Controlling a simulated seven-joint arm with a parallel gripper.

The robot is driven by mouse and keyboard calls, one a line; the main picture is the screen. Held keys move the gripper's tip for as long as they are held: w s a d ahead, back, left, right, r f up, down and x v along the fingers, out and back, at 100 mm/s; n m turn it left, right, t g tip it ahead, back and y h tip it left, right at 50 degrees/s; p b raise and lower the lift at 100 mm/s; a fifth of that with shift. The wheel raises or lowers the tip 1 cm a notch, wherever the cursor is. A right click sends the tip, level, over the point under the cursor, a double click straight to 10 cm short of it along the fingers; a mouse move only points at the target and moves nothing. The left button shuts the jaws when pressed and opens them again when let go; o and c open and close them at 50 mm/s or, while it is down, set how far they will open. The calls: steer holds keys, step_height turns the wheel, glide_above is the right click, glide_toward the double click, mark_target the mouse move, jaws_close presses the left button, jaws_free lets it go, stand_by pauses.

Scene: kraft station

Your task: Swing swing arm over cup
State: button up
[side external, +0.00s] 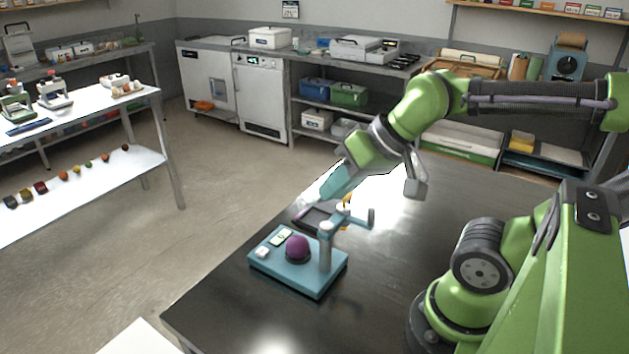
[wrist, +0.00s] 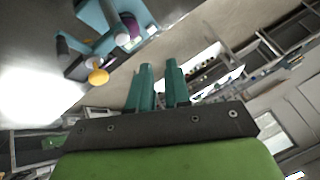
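A blue base plate (side external: 305,278) stands on the dark table in the side view. A purple ball (side external: 297,245) sits on it in a dark round seat, which may be the cup. A grey post (side external: 325,258) rises at its right side and carries the blue swing arm (side external: 345,223), which points right, away from the ball, to a dark grey end piece (side external: 371,217). My gripper (side external: 312,205) is above and behind the fixture, apart from it. Its teal fingers (wrist: 160,72) are parted and empty in the wrist view, with the fixture (wrist: 105,25) at the upper left.
A dark tray-like item (side external: 318,217) lies behind the base plate. A yellow piece (side external: 347,198) is near the swing arm and shows as a yellow disc in the wrist view (wrist: 97,76). The dark table (side external: 400,240) is clear to the right of the fixture.

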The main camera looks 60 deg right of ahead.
steer(key=o, duration=0.4)
steer(key=w+d+g, duration=0.1)
steer(key=d, duration=0.1)
steer(key=w+d+m+g, duration=0.1)
steer(key=d, duration=0.1)
steer(key=w+d+g+h, duration=0.1)
steer(key=d, duration=0.1)
steer(key=shift+w+d+f+m, duration=0.15)
steer(key=shift+w+d+m, duration=0.05)
steer(key=shift+m, duration=0.2)
steer(key=m+g+y, duration=0.2)
steer(key=m+g, duration=0.1)
steer(key=g, duration=0.4)
glide_toward(372, 208)
steer(key=x, duration=1)
steer(key=shift+f, duration=0.25)
jaws_close()
